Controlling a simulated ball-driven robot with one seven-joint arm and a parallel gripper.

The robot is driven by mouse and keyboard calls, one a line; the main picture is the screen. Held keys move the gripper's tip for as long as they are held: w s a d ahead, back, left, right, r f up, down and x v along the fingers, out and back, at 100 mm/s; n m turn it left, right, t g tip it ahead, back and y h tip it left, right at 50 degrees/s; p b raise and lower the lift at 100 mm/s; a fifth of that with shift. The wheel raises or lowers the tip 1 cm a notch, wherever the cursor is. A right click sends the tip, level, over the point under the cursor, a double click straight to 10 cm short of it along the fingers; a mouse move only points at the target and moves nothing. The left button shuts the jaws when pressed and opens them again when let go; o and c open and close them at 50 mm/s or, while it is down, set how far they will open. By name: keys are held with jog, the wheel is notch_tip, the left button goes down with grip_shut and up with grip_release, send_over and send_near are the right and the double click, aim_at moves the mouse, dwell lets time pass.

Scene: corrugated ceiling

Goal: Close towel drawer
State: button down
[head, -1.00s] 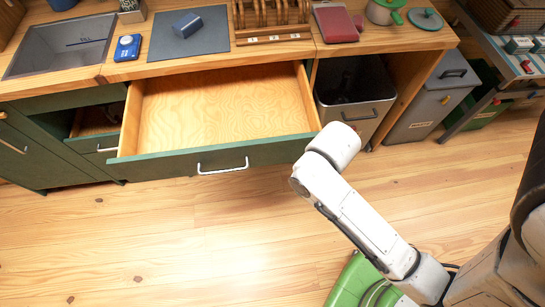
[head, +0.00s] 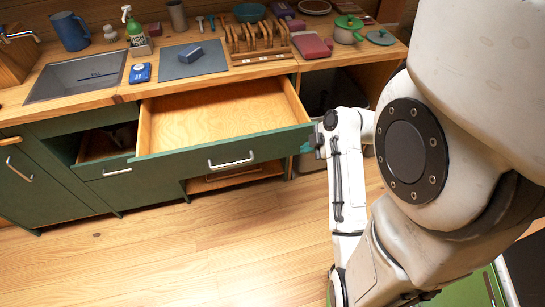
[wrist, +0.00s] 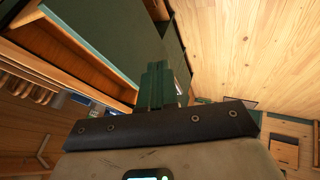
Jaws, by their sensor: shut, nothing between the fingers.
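A wide drawer (head: 215,150) with a dark green front and a silver bar handle (head: 231,161) stands pulled out under the counter. Its bare wooden inside (head: 220,110) looks empty. No towel or label shows to tell whether it is the towel drawer. My gripper (head: 306,146) is at the right end of the drawer front, with teal fingertips close to it; I cannot tell whether they touch. In the wrist view, my gripper (wrist: 158,85) shows green fingers together and empty, beside a green panel (wrist: 125,30). A wooden drawer side (wrist: 75,50) lies left of them.
A smaller drawer front (head: 108,168) at left stands under an open gap. The counter holds a sink (head: 76,75), a dark mat (head: 192,60), a wooden rack (head: 258,40) and a green-lidded pot (head: 348,30). The wooden floor (head: 130,260) in front is clear.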

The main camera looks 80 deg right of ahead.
send_near(278, 150)
notch_tip(278, 150, down, 4)
jog(key=a, duration=0.2)
jog(key=shift+w+d+r+p, duration=0.1)
jog(key=shift+w+d+p, duration=0.45)
jog(key=shift+d, duration=0.25)
jog(key=shift+w+d+r+p, duration=0.1)
jog(key=shift+w+d+p, duration=0.2)
jog(key=shift+w+d, duration=0.45)
jog(key=shift+s+d, duration=0.1)
